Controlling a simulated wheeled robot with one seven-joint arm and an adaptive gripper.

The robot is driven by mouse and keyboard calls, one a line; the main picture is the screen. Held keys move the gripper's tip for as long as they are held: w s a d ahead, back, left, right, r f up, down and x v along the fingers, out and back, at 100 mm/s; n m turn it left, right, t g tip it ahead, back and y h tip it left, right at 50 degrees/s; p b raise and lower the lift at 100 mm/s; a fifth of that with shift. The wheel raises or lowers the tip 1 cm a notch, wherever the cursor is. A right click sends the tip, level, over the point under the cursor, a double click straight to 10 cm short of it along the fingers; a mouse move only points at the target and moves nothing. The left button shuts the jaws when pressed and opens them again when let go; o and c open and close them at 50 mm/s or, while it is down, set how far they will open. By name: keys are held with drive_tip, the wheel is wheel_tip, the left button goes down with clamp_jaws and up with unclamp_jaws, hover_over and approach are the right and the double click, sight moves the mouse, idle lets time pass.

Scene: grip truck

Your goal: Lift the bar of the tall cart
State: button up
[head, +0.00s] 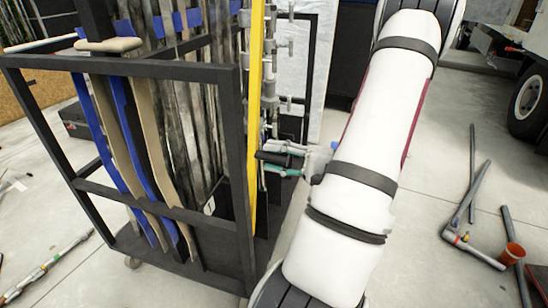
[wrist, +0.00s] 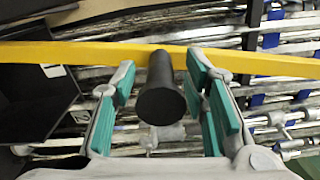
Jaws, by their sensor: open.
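The tall cart (head: 241,180) is a dark metal frame on wheels, left of centre in the head view. A yellow bar (head: 254,110) stands upright along its right side. The yellow bar runs across the wrist view (wrist: 80,53). A black round handle (wrist: 160,104) sticks out from it towards the wrist camera. My gripper (head: 280,158) is open at the handle, with teal pads on its fingers. In the wrist view my gripper (wrist: 161,72) has one finger on each side of the handle. A gap shows on the left; contact on the right is unclear.
Blue and tan boards (head: 150,150) and long grey strips fill the cart. Metal pipes with clamps (head: 281,60) stand behind the yellow bar. Loose pipes (head: 470,185) and an orange cup (head: 512,252) lie on the floor at right. A truck wheel (head: 527,103) is at far right.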

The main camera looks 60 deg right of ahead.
drive_tip(key=v, duration=1.1)
drive_tip(key=shift+s, duration=0.35)
drive_tip(key=shift+a, duration=0.1)
